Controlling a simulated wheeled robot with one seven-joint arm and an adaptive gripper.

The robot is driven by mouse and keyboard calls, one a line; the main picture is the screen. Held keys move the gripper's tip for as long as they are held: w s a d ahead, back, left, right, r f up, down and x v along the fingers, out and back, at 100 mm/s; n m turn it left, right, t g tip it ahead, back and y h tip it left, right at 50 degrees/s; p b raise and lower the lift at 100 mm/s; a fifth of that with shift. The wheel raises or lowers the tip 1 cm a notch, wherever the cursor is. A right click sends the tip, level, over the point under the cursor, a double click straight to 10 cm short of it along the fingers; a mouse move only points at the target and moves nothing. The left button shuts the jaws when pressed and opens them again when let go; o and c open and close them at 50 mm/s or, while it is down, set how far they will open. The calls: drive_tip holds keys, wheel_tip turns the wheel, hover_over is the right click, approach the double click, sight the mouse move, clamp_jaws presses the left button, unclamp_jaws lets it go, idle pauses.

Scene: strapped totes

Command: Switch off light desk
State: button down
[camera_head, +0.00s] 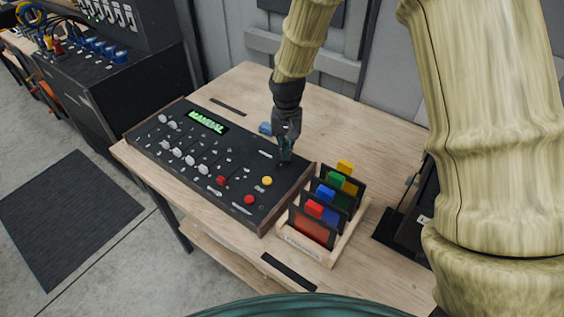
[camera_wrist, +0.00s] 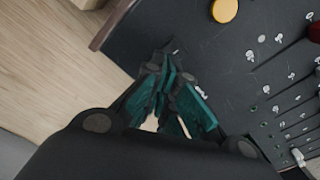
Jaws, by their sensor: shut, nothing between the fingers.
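The light desk (camera_head: 215,160) is a black console on the wooden table, with several slider knobs, red and yellow buttons and a green lit display (camera_head: 207,122) that seems to read "MANUAL". My gripper (camera_head: 285,158) is shut and empty, over the desk's back right part. In the wrist view my gripper's teal fingertips (camera_wrist: 172,80) are at the desk's dark panel (camera_wrist: 240,75), near a small switch-like part; I cannot tell whether they touch it. The yellow button (camera_head: 267,181) also shows in the wrist view (camera_wrist: 224,10). What lies directly under the fingers is hidden.
A wooden rack (camera_head: 318,250) with coloured gel frames stands right of the desk. A dark device (camera_head: 410,215) sits at the table's right, partly behind my arm. A black patch cabinet (camera_head: 115,80) stands at the left.

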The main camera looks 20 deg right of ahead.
drive_tip(key=shift+f+b, duration=0.45)
drive_tip(key=shift+f, duration=0.75)
idle(1.1)
drive_tip(key=shift+r, duration=0.1)
drive_tip(key=shift+r+p, duration=2.7)
drive_tip(key=shift+r, duration=0.75)
drive_tip(key=shift+w, duration=0.1)
